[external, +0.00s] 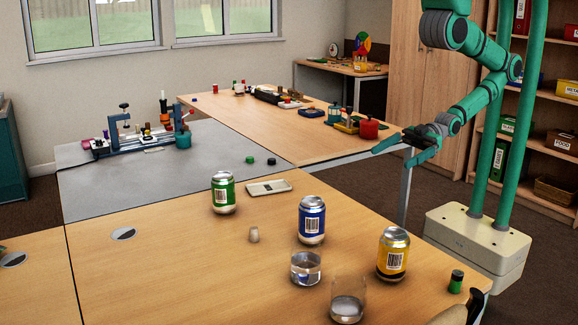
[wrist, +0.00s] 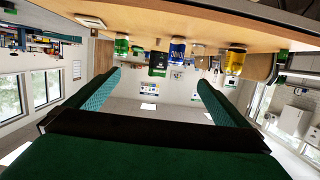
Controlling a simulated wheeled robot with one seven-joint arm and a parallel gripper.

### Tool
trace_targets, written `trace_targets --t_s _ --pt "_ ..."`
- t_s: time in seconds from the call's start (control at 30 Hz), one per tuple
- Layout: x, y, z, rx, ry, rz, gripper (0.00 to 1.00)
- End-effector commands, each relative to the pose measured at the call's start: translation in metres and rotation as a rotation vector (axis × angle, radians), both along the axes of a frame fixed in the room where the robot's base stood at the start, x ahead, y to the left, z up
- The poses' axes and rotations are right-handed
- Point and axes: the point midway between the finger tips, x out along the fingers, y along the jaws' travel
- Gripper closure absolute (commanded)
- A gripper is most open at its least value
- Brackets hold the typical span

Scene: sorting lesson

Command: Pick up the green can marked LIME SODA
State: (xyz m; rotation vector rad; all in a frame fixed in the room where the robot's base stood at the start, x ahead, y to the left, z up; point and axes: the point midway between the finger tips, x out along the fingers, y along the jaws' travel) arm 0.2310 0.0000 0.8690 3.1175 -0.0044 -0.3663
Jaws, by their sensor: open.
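The green can (external: 223,193) stands upright on the wooden table, left of the other cans; a barcode faces the external camera and no name is readable. My gripper (external: 394,158) is open and empty, to the right of the green can and well apart from it, near the table's far right edge. The wrist view is upside down, with both fingers (wrist: 159,88) spread wide and nothing between them. A small green can shape (wrist: 122,46) hangs from the inverted tabletop there, most likely the same can.
A blue can (external: 312,220) and a yellow can (external: 392,254) stand right of the green can. Two glasses (external: 306,267) (external: 348,300) stand in front. A flat pale device (external: 268,187) lies behind, and a small pale object (external: 254,235) stands nearby. The tabletop's left part is mostly clear.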

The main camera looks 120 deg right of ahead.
Motion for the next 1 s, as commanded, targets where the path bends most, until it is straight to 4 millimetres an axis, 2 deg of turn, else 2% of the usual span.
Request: trace_targets --t_s 0.17,0.27,0.3,0.57,0.67,0.77,1.0 --pt "0.000 0.000 0.000 0.000 0.000 0.000 0.00" --pt "0.000 0.000 0.000 0.000 0.000 0.000 0.24" --pt "0.000 0.000 0.000 0.000 0.000 0.000 0.27" --pt "0.001 0.000 0.000 0.000 0.000 0.000 0.27" --pt "0.007 -0.001 -0.005 -0.001 0.000 -0.005 0.27" --pt "0.022 -0.005 -0.017 -0.003 0.004 -0.017 0.27" --pt "0.085 -0.021 -0.055 -0.008 0.028 -0.063 0.27"
